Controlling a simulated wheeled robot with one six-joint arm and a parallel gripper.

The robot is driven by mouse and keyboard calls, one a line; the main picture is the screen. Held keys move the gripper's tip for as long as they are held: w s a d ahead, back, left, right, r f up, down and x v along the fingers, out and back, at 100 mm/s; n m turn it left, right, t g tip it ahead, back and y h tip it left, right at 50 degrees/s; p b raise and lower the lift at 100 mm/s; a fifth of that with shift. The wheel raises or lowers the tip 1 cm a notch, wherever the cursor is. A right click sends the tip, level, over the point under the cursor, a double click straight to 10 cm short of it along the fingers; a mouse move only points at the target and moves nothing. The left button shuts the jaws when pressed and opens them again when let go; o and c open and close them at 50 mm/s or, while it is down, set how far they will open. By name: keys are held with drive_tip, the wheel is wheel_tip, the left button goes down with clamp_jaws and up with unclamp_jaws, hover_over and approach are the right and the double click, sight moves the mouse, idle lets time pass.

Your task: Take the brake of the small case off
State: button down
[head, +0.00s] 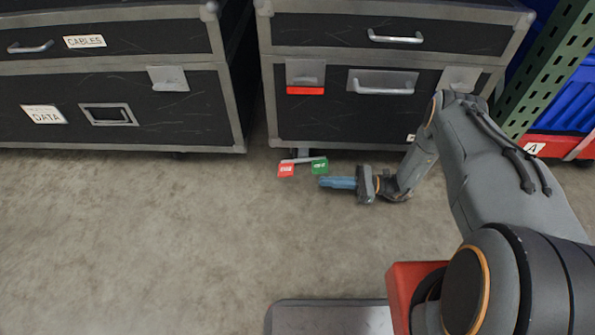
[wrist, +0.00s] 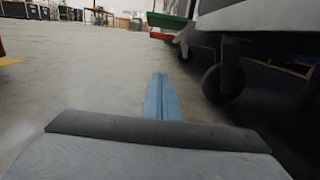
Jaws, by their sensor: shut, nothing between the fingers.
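The small case (head: 335,120) is the narrower black case with grey edges, right of the wide one. Its brake shows as a red tab (head: 286,170) and a green tab (head: 319,166) on a grey bar under its front left. In the wrist view the green tab (wrist: 168,20) shows ahead, beside a dark caster wheel (wrist: 222,82). My gripper (head: 325,183) is low over the floor in front of the case, blue fingers together and empty, pointing left. The fingertips are just right of and nearer than the green tab, apart from it. The fingers also show in the wrist view (wrist: 160,80).
A wide black case (head: 110,100) labelled CABLES and DATA stands at left, with a narrow gap between the cases. A green perforated post (head: 545,65) and blue totes (head: 572,85) stand at right. The floor (head: 150,240) in front is clear.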

drive_tip(key=a+b, duration=0.2)
drive_tip(key=a, duration=0.8)
drive_tip(key=shift+w+a+r+b, duration=0.1)
drive_tip(key=shift+a+b, duration=0.2)
drive_tip(key=shift+a+r+b, duration=0.2)
drive_tip(key=shift+r, duration=0.85)
drive_tip(key=shift+a+r+b, duration=0.15)
drive_tip(key=shift+r+b, duration=0.05)
drive_tip(key=shift+r, duration=0.8)
